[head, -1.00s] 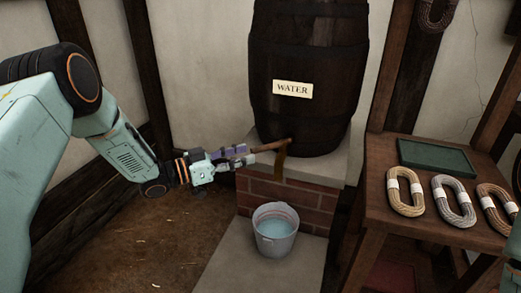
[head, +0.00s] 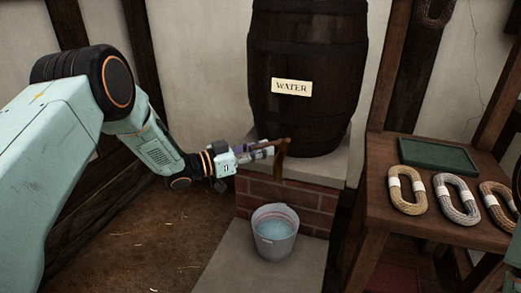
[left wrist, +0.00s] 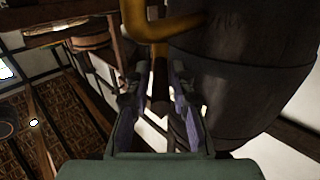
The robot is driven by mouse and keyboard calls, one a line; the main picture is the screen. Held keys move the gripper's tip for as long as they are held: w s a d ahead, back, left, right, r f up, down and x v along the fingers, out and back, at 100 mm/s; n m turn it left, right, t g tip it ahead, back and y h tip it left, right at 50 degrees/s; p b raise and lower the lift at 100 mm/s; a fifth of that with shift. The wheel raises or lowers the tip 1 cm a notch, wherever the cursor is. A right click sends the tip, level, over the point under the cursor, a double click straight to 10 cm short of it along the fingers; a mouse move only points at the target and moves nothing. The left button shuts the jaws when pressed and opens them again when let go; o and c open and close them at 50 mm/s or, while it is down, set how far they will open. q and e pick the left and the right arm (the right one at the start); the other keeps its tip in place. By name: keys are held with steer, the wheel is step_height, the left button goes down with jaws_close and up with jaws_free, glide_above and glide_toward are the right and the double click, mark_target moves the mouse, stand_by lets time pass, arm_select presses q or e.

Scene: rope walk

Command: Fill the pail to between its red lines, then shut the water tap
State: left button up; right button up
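The brass tap (head: 283,152) sticks out low on the front of the barrel, its spout pointing down above the pail. My left gripper (head: 266,152) is at the tap, just left of the spout. In the left wrist view its fingers (left wrist: 158,108) stand apart, with a dark rod, seemingly the tap handle (left wrist: 160,84), between them. I see gaps beside the rod. The brass pipe (left wrist: 150,25) shows above. The grey pail (head: 275,243) stands upright below, holding bluish water; red lines show inside near its rim, with the water seemingly below them. No stream is clearly visible. My right gripper is out of view.
The dark barrel (head: 308,60), labelled WATER, sits on a stone slab over a brick base (head: 310,205). At right a wooden table (head: 385,215) carries a green tray (head: 439,155) and several rope coils (head: 407,190). The floor left of the pail is open.

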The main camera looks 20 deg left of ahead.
mark_target(279, 146)
arm_select(q)
jaws_close()
stand_by(0.5)
steer(key=n+t+y+p, duration=0.1)
steer(key=s+d+n+t+y+p, duration=0.1)
steer(key=y, duration=0.1)
steer(key=d+n+t+y+p, duration=0.1)
steer(key=shift+s+n+t+y+p, duration=0.2)
steer(key=shift+n+t+y+p, duration=0.1)
steer(key=shift+n+y, duration=0.1)
steer(key=shift+s+d+n+t+y+p, duration=0.1)
steer(key=shift+d+n+t+y+p, duration=0.15)
steer(key=shift+n+y, duration=0.3)
steer(key=shift+s+d+n+t+y+p, duration=0.15)
steer(key=shift+n+t+y, duration=0.2)
steer(key=shift+y, duration=0.4)
steer(key=shift+w+y, duration=0.1)
steer(key=shift+y, duration=0.2)
steer(key=shift+o, duration=2.2)
jaws_free()
